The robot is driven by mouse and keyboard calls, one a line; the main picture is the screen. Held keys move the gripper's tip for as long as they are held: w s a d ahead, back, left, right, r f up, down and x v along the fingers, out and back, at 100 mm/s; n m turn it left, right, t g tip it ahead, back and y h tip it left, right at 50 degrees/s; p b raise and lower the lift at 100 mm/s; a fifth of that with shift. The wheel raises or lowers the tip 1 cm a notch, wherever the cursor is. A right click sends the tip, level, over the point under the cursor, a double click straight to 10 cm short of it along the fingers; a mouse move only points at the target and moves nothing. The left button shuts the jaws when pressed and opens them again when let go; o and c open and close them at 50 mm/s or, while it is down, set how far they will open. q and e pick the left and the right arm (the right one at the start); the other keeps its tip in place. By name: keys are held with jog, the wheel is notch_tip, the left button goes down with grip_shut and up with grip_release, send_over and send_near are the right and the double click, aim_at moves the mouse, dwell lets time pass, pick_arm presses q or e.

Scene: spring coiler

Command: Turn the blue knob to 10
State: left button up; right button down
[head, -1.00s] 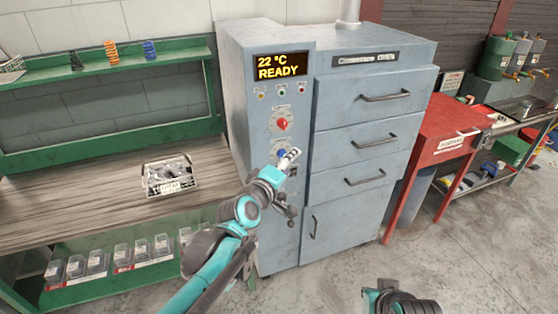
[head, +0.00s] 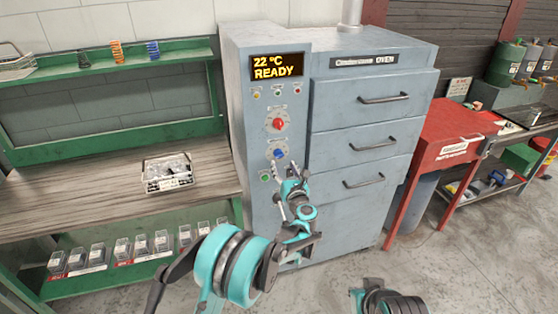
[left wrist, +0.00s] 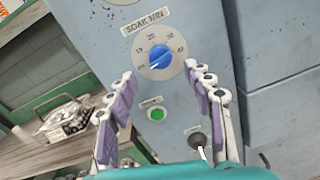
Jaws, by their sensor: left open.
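The blue knob (head: 277,154) is on the narrow left front panel of the grey oven, below a red knob. In the left wrist view the blue knob (left wrist: 159,56) sits in a round dial labelled SOAK MIN, with numbers around it. A small pale mark shows on the knob's lower left, but its exact reading is too small to tell. My left gripper (head: 286,185) is open and empty, just below the knob in the head view. In the wrist view its two fingers frame the dial's lower part, apart from the knob. My right gripper is not visible.
The red knob (head: 277,125) is above, under a display (head: 277,67) reading 22 °C READY. A green button (left wrist: 157,114) is below the dial. Drawer handles (head: 364,182) stick out on the right. A wooden bench with a wire basket (head: 168,173) stands left.

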aim_at(280, 157)
pick_arm(q)
jog(key=shift+b+x, duration=0.65)
jog(key=shift+x, duration=2.3)
jog(key=c, duration=1.1)
